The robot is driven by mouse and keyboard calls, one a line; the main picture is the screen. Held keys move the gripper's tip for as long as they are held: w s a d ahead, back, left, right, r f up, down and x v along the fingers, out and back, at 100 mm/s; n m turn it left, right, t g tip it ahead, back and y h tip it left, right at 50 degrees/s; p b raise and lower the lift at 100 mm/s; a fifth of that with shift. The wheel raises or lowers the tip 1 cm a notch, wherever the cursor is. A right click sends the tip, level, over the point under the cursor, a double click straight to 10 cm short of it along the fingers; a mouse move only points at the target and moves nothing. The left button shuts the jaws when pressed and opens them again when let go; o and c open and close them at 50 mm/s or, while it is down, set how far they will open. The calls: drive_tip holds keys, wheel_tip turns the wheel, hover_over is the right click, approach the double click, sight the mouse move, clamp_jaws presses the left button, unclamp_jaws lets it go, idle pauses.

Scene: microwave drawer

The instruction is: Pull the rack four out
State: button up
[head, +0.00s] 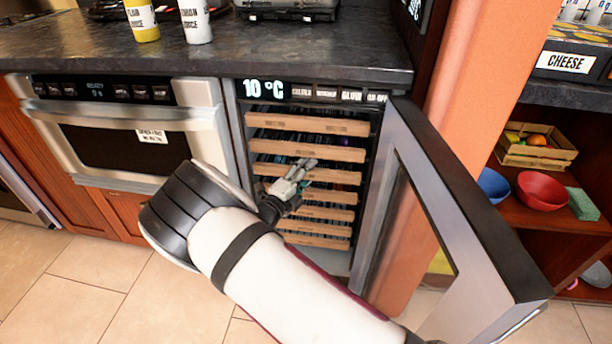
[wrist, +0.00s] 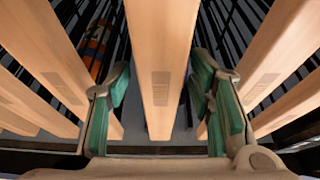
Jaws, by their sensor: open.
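The wine cooler holds a stack of wooden-fronted racks behind its open door. The rack four, counted from the top, shows its wooden front (head: 330,196) in the head view, partly hidden by my gripper (head: 298,172). In the wrist view my gripper (wrist: 162,85) is open, with one green-padded finger on each side of a wooden rack front (wrist: 160,50). Gaps show between that front and the fingers. I cannot tell for sure which rack it is. The rack fronts look about level with one another.
The cooler's door (head: 455,215) stands wide open to the right, close to my arm. A microwave drawer (head: 125,130) with a long handle is at the left. A dark counter (head: 220,52) runs above. Shelves with a red bowl (head: 541,190) are at the far right.

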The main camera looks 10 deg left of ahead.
drive_tip(key=shift+w, duration=0.1)
clamp_jaws()
drive_tip(key=s+a+p, duration=0.1)
drive_tip(key=s+p, duration=0.9)
drive_tip(key=s, duration=2.5)
drive_tip(key=shift+a, duration=0.1)
unclamp_jaws()
